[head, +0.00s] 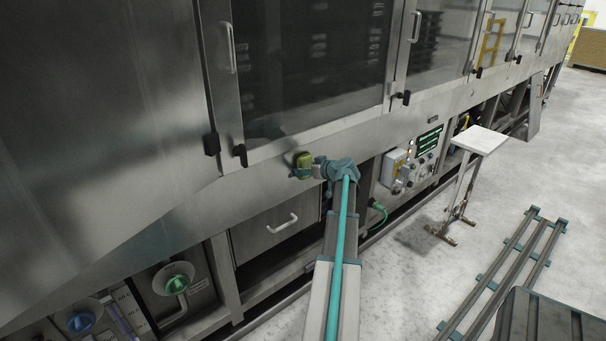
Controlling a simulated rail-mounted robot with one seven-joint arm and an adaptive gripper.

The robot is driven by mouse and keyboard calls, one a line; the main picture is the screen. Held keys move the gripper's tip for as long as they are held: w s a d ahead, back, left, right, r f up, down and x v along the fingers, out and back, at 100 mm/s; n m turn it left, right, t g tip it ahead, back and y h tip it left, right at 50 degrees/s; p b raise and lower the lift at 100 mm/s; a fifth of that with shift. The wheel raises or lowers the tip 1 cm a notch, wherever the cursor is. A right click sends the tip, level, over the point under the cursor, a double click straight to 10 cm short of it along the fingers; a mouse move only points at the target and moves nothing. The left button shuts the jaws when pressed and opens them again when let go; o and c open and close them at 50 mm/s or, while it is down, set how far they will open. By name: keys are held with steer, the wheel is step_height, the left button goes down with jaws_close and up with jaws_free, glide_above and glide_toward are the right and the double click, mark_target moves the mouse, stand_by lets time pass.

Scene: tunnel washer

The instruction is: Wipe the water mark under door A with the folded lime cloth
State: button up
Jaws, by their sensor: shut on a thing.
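My gripper (316,167) is at the end of my outstretched arm, close to the steel panel (270,162) below the large glazed door (310,60). It is shut on the folded lime cloth (303,160), a small yellow-green pad. The cloth is at the panel face and seems to touch it, but I cannot tell for sure. I cannot make out a water mark on the panel; the cloth and gripper may cover part of it. No letter is readable on the door.
Black latches (240,154) stick out along the door's lower edge. Below are a drawer with a handle (282,224), a control box (392,167) and a green knob (178,284). A small white-topped stand (480,140) and floor rails (505,270) are at the right. Open floor lies between them.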

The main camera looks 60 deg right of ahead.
mark_target(287, 174)
steer(key=shift+b, duration=0.6)
steer(key=shift+w+a+b, duration=0.3)
steer(key=shift+a+b, duration=0.2)
steer(key=shift+a, duration=0.7)
steer(key=shift+w+a+b, duration=0.35)
steer(key=shift+a+b, duration=0.2)
steer(key=shift+a, duration=0.65)
steer(key=shift+w+a+b, duration=0.3)
steer(key=shift+a+b, duration=0.2)
steer(key=shift+a, duration=0.7)
steer(key=shift+s, duration=0.1)
steer(key=shift+s+a+b, duration=0.25)
steer(key=shift+s+b, duration=0.05)
steer(key=shift+s, duration=0.65)
steer(key=shift+s+a+b, duration=0.2)
steer(key=shift+s+b, duration=0.15)
steer(key=shift+s, duration=0.6)
steer(key=shift+s+a+b, duration=0.25)
steer(key=shift+s+b, duration=0.05)
steer(key=shift+s, duration=0.65)
steer(key=shift+s+a+b, duration=0.2)
steer(key=shift+s+b, duration=0.2)
steer(key=shift+s, duration=0.35)
steer(key=shift+s+a+b, duration=0.2)
steer(key=shift+s+b, duration=0.2)
steer(key=shift+s, duration=0.3)
